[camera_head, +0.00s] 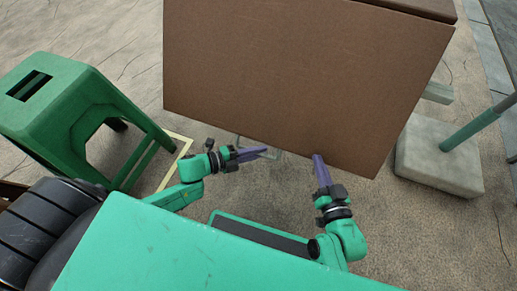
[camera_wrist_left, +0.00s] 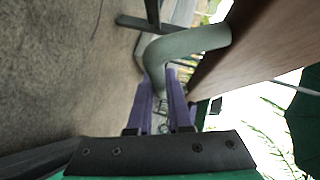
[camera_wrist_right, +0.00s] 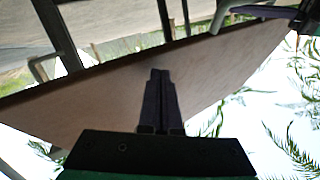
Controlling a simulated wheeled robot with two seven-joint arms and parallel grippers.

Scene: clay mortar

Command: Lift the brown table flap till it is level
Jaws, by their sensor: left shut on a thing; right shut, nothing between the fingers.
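The brown table flap (camera_head: 300,75) fills the upper middle of the head view, its broad face towards me and its lower edge slanting down to the right. It looks tilted; its exact angle is unclear. In the left wrist view a grey-green curved handle (camera_wrist_left: 190,42) stands beside the flap (camera_wrist_left: 255,40). My left gripper (camera_wrist_left: 162,85) is shut on this handle; in the head view the gripper (camera_head: 265,151) is at the flap's lower edge. My right gripper (camera_head: 317,156) is shut and empty, its tips at the lower edge; the right wrist view shows them (camera_wrist_right: 160,72) before the flap's face (camera_wrist_right: 100,105).
A green stool (camera_head: 65,95) stands at the left. A concrete block (camera_head: 440,155) with a green pole (camera_head: 470,130) stands at the right. A dark brown edge (camera_head: 425,8) shows behind the flap at the top right. Bare ground lies below the flap.

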